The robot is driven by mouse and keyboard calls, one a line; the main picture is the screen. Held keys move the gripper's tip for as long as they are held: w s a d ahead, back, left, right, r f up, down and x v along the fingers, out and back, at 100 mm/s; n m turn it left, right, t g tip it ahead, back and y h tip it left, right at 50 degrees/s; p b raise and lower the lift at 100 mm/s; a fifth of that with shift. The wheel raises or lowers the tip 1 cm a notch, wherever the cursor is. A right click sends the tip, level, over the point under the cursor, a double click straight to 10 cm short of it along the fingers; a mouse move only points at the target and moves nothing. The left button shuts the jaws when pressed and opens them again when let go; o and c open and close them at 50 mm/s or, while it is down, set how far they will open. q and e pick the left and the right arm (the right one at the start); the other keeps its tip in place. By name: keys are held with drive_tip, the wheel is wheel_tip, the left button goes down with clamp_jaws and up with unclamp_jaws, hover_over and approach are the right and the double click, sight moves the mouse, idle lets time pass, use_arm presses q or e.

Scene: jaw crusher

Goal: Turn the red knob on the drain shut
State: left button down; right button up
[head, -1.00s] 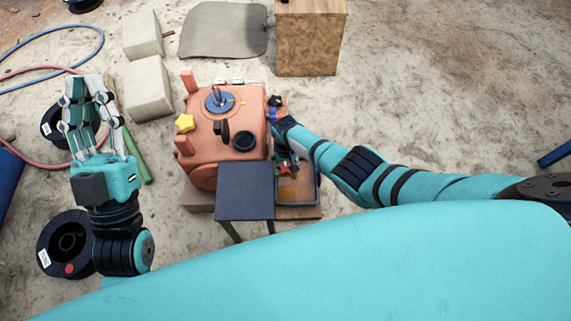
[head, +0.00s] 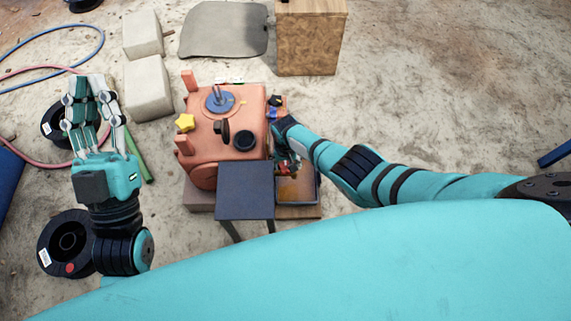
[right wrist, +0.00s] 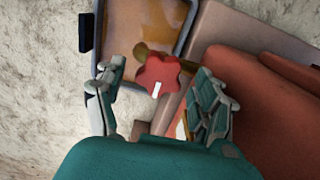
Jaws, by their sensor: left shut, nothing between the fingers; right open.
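The red star-shaped knob (right wrist: 160,73) with a white mark shows in the right wrist view, between and slightly beyond the tips of my right gripper (right wrist: 158,80). That gripper is open, one finger on each side of the knob; I cannot tell whether either touches it. In the head view, my right gripper (head: 288,162) reaches down beside the orange crusher (head: 205,150), and the knob is mostly hidden there. The drain body is mostly hidden too. My left gripper (head: 88,88) is shut and empty, raised left of the crusher.
A shallow grey-rimmed tray (head: 312,200) lies below the right gripper. A dark blue square table (head: 245,192) stands in front of the crusher. A yellow star knob (head: 185,122) is on the crusher's left. Spools and hoses lie at the left.

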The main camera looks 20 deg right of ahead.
sight(286, 167)
wheel_tip(286, 167, up, 12)
idle(0.8)
drive_tip(key=shift+s, duration=0.1)
idle(0.4)
